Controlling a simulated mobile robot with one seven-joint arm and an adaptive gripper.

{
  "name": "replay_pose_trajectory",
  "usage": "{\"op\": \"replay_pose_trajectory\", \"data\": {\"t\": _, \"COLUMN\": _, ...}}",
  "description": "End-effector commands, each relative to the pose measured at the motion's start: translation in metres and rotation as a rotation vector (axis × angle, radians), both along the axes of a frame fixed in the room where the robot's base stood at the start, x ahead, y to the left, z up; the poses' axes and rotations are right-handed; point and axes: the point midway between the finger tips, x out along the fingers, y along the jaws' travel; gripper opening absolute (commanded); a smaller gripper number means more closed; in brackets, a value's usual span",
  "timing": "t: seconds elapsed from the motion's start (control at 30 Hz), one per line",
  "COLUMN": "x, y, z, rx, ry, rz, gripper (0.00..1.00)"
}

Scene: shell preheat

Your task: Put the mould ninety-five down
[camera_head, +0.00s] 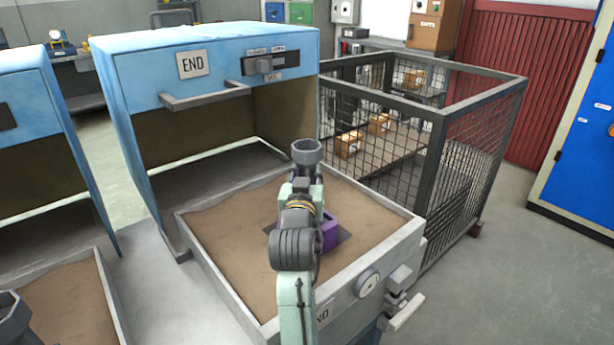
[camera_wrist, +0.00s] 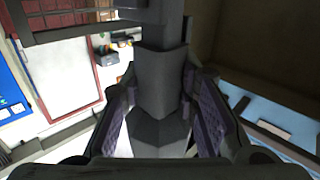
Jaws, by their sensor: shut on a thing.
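My gripper (camera_head: 306,184) is shut on a grey mould (camera_head: 306,152) with a cup-like round top, held over the sand bed of the box (camera_head: 228,262) labelled "END". In the wrist view the mould's grey stem (camera_wrist: 160,85) stands between the two purple-padded fingers of my gripper (camera_wrist: 162,105). The mould looks roughly upright and its lower part is hidden by my gripper. No number is readable on it. A purple thing (camera_head: 331,229) shows beside my arm, over a dark patch on the sand; my arm hides part of it.
A blue hood (camera_head: 215,75) with a handle and "END" plate stands behind the sand box. A wire-mesh cage (camera_head: 435,150) with cartons stands close on the right. Another sand box (camera_head: 75,300) with a grey piece (camera_head: 12,315) is at the left. Bare sand lies left of my arm.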

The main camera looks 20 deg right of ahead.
Motion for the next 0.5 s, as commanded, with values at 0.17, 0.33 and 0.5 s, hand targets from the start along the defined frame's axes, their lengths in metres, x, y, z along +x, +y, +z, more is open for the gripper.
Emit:
{"op": "replay_pose_trajectory", "data": {"t": 0.17, "x": -0.0002, "y": 0.0003, "z": -0.0041, "rx": -0.001, "ry": -0.003, "rz": 0.0, "gripper": 0.0}}
{"op": "replay_pose_trajectory", "data": {"t": 0.33, "x": 0.0001, "y": 0.0, "z": -0.0074, "rx": 0.0, "ry": 0.0, "rz": 0.0, "gripper": 0.31}}
{"op": "replay_pose_trajectory", "data": {"t": 0.5, "x": 0.0002, "y": 0.0001, "z": -0.0075, "rx": 0.0, "ry": 0.0, "rz": 0.0, "gripper": 0.42}}
